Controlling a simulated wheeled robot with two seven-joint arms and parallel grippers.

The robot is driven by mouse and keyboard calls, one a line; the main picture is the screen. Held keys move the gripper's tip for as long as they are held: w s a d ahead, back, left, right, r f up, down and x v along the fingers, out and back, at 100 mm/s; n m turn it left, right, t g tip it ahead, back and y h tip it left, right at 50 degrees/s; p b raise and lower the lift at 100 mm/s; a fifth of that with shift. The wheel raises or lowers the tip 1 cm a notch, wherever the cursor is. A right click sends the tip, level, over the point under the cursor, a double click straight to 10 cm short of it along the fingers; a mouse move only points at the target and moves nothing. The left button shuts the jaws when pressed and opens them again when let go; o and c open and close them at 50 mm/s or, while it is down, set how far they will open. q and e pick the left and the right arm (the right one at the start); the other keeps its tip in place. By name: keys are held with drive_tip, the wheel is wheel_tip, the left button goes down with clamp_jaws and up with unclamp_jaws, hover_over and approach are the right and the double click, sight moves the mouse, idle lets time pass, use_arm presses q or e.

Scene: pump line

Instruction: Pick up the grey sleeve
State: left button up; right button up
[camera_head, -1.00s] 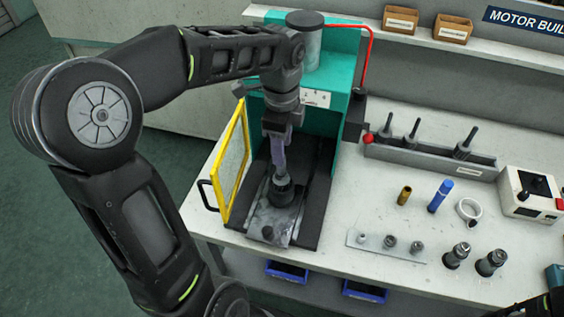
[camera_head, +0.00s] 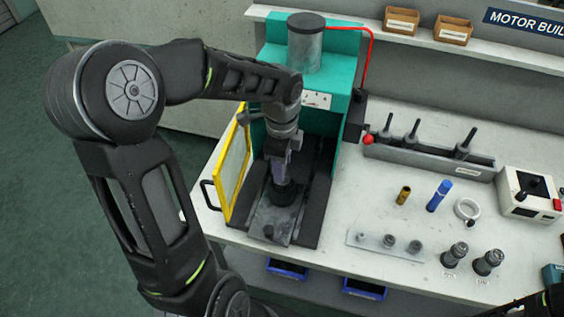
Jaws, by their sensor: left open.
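My left gripper (camera_head: 280,170) points down inside the teal press (camera_head: 356,75), open, just above a dark round part (camera_head: 282,193) on the press's grey plate (camera_head: 270,225). My gripper partly covers this part, and I cannot tell whether the fingers touch it. I cannot single out the grey sleeve for sure. Small grey round parts stand on a pale strip (camera_head: 372,241) on the bench, right of the press. My right gripper is not clearly in view.
The yellow guard (camera_head: 234,172) stands open left of my gripper. A grey rack (camera_head: 430,162) with upright tools, a white ring (camera_head: 467,209), two metal parts (camera_head: 455,255) and a control box (camera_head: 530,192) are on the bench. Blue bins (camera_head: 364,290) hang below.

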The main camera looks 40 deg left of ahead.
use_arm(q)
drive_tip(key=shift+c, duration=0.6)
clamp_jaws()
